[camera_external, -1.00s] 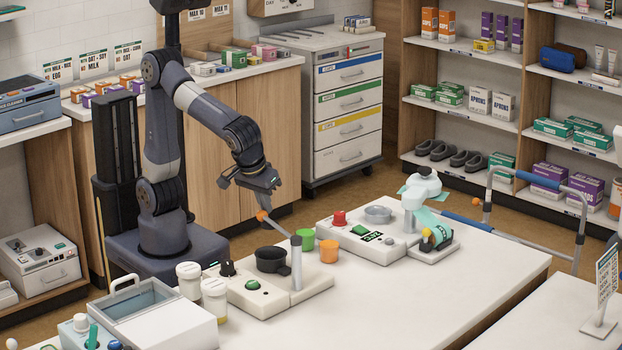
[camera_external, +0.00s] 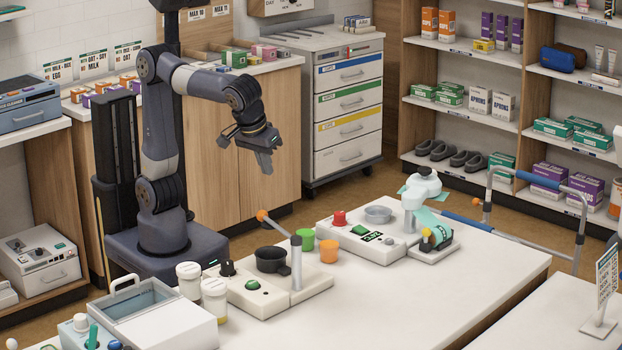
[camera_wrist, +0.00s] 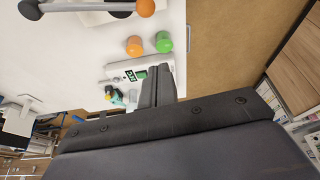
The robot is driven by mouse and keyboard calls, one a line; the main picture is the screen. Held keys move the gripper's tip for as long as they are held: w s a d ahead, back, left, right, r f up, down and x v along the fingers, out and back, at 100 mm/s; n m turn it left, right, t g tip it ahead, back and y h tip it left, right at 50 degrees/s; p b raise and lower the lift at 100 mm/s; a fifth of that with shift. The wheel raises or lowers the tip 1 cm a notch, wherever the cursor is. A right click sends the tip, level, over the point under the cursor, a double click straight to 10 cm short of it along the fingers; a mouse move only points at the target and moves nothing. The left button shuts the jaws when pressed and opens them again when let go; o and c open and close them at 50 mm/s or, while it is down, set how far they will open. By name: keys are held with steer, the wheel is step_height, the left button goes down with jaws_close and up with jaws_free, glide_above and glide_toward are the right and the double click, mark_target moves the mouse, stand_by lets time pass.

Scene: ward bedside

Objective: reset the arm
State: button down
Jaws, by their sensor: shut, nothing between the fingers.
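My gripper (camera_external: 264,163) is shut and empty. In the external view it hangs in the air beyond the white table's far edge, in front of the wooden cabinet, above and apart from the lever device. In the wrist view my gripper (camera_wrist: 159,75) points toward the table, with its fingers together. The lever device (camera_external: 312,287) stands on the table with a black cup (camera_external: 271,260), a green button (camera_external: 253,285) and a grey lever with an orange knob (camera_external: 262,215). The orange knob also shows in the wrist view (camera_wrist: 145,8).
A green cup (camera_external: 307,234) and an orange cup (camera_external: 328,251) stand beside the lever device. A second device (camera_external: 360,237) with a red button sits farther right. White-lidded jars (camera_external: 214,300) and a lidded box (camera_external: 160,318) stand at the left. The white table (camera_external: 430,300) is clear at front right.

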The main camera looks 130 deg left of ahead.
steer(key=f, duration=1)
steer(key=shift+d, duration=0.35)
steer(key=w+a+m+t+h+p, duration=0.1)
steer(key=w+a+m+t+p, duration=0.1)
steer(key=w+a+m+p, duration=0.2)
steer(key=w+a+m+t+h+p, duration=0.1)
steer(key=w+a+m+p, duration=0.4)
steer(key=w, duration=0.8)
steer(key=shift+a+m+t, duration=0.4)
steer(key=shift+a+m, duration=1.05)
steer(key=shift+m, duration=0.65)
steer(key=shift+r, duration=0.1)
steer(key=c, duration=2.1)
jaws_free()
steer(key=shift+c, duration=0.2)
